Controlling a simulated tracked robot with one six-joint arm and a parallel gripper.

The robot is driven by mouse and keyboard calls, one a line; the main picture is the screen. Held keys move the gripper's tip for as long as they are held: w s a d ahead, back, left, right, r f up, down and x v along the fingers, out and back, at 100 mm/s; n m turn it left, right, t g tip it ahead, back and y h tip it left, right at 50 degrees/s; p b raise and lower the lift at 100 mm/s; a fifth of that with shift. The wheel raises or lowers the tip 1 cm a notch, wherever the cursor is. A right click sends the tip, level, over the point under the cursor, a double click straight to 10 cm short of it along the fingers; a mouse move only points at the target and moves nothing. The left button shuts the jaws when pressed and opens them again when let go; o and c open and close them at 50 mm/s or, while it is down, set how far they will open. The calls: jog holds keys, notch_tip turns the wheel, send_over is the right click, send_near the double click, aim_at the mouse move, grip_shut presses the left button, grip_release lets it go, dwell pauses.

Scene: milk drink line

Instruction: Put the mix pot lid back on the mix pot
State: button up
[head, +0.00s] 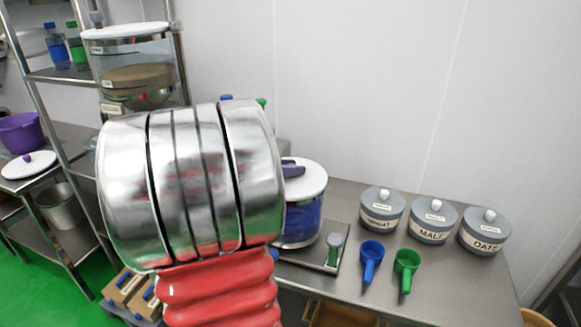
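A white round lid with a purple knob (28,165) lies on the steel table at the left, in front of a purple pot (20,132). A second white round lid (307,180) with a purple handle is on or just over a blue see-through pot (303,217) on the bench at centre; I cannot tell if it is fully seated. No label shows which is the mix pot. My own silver and red arm link fills the middle and hides the left part of the blue pot. My gripper is not visible.
Grey lidded tubs, including malt (433,222) and oats (485,235), stand on the bench at right. A blue scoop (370,260) and a green scoop (405,268) lie before them. A steel rack (62,75) with a large clear dispenser (135,55) stands at left.

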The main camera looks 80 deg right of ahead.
jog(key=o, duration=0.4)
jog(key=shift+r, duration=0.15)
jog(key=v, duration=1.2)
dwell(0.7)
